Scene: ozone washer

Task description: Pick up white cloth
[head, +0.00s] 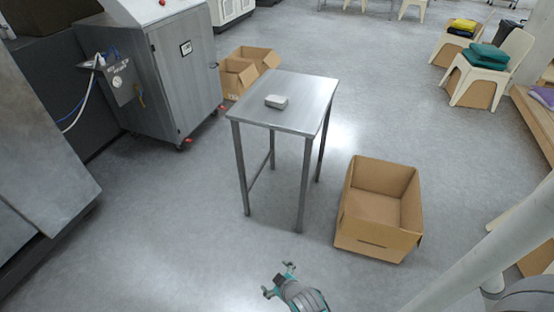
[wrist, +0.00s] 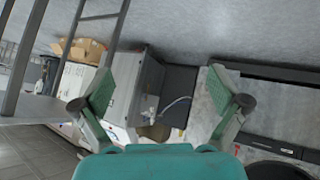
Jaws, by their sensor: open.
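The white cloth (head: 276,101) is a small folded block lying on the top of a metal table (head: 308,97) in the head view. My gripper (head: 278,279) is at the bottom of the head view, in front of the table and well apart from the cloth. In the wrist view my gripper (wrist: 160,95) shows its two green-padded fingers spread wide with nothing between them. I cannot make out the cloth in the wrist view.
An open, empty cardboard box (head: 378,208) stands on the floor right of the table. A steel cabinet (head: 172,75) on wheels stands to the left. More cardboard boxes (head: 247,68) are behind the table. Chairs with folded cloths (head: 488,56) stand at the right. The floor before the table is clear.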

